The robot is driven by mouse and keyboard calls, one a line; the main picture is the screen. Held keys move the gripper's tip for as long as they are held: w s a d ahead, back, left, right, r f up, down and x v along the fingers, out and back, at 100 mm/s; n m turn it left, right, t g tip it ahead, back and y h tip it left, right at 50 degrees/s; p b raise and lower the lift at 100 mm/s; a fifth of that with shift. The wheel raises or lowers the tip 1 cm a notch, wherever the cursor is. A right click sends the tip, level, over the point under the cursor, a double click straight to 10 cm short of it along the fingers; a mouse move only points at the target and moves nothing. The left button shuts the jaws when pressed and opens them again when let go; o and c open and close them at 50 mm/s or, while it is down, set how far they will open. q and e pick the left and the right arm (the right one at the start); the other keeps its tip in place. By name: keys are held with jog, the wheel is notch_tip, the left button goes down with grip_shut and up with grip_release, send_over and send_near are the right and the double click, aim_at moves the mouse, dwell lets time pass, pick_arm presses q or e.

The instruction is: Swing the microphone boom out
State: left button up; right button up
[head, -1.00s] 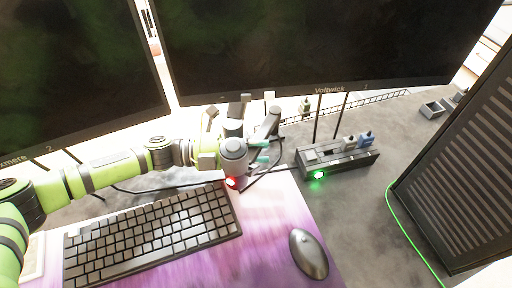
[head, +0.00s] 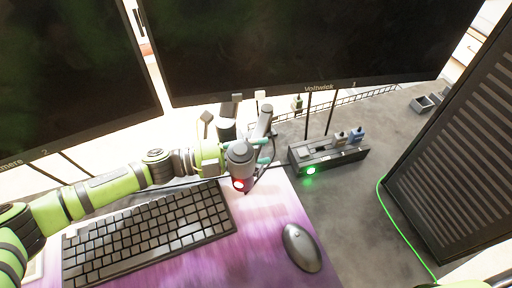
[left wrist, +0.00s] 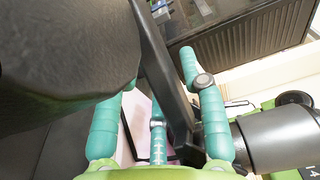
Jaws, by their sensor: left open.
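The microphone, a grey cylinder (head: 240,158) with a red light at its lower end, hangs near the keyboard's upper right corner in the head view. A grey boom link (head: 263,122) rises beside it towards the monitors. My left gripper (head: 264,151) is at the microphone and boom, its teal fingers partly hidden behind the microphone. In the left wrist view the open fingers (left wrist: 158,108) stand either side of a dark bar (left wrist: 160,70), which looks like part of the boom. I cannot tell whether they touch it. My right gripper is not in view.
Two monitors (head: 300,50) stand behind. A keyboard (head: 150,232) and mouse (head: 301,248) lie on the purple mat (head: 265,225). A dock (head: 330,155) with a green light stands right of the microphone.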

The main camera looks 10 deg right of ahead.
pick_arm(q)
jog(key=a, duration=0.8)
jog(key=s+a, duration=0.1)
jog(key=a, duration=0.2)
jog(key=shift+s+a, duration=0.1)
jog(key=shift+a, duration=0.3)
